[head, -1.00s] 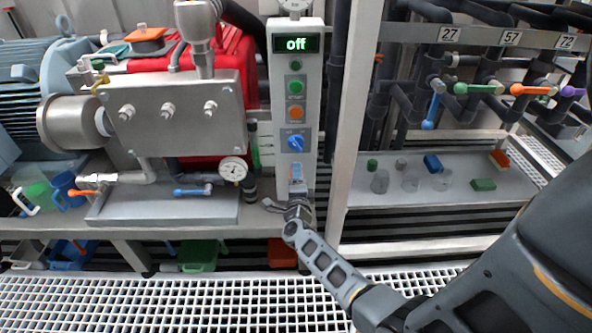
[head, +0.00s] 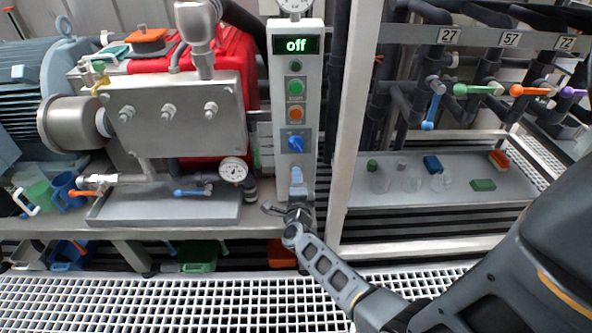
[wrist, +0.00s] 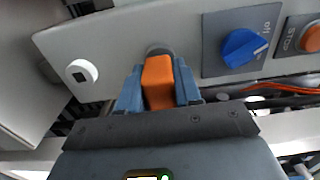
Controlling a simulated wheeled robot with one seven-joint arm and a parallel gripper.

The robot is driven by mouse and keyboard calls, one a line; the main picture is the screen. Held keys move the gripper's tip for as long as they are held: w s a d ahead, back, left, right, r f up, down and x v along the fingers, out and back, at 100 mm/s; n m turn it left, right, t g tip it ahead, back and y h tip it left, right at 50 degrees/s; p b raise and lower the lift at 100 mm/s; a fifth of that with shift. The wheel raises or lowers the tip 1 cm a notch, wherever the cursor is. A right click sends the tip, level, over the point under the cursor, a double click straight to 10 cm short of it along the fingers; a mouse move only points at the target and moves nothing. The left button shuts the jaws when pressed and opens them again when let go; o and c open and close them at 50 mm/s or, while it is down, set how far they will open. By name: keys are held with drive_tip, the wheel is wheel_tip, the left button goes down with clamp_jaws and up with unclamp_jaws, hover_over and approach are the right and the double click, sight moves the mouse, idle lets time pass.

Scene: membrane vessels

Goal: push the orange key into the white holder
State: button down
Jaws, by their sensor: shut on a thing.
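My gripper (wrist: 158,92) is shut on the orange key (wrist: 158,80), which sits between its two blue fingertips in the wrist view. The key's far end points at the grey panel and overlaps a round grey socket (wrist: 159,49); I cannot tell whether it is inside it. The white holder (wrist: 82,73), a round white piece with a dark slot, is on the panel to the left of the key, apart from it. In the head view my gripper (head: 296,178) is at the lower front of the control column, hiding the socket there.
The control column (head: 307,140) carries a display reading "off", a blue knob (wrist: 243,49) and an orange stop button (wrist: 311,38). A steel frame post (head: 350,130) stands close on its right. A pump bench with a drip tray (head: 165,208) is to the left.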

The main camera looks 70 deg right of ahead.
drive_tip(key=shift+p+v, duration=0.85)
drive_tip(key=shift+v, duration=1.75)
wheel_tip(320, 180, down, 12)
drive_tip(key=b, duration=1.1)
drive_tip(key=shift+s+a+r, duration=0.2)
drive_tip(key=shift+a+r, duration=0.05)
drive_tip(key=shift+a, duration=0.2)
drive_tip(key=shift+d, duration=0.15)
drive_tip(key=shift+b+x, duration=1)
drive_tip(key=shift+x, duration=1.8)
drive_tip(key=shift+w+d, duration=0.25)
drive_tip(key=shift+d, duration=0.25)
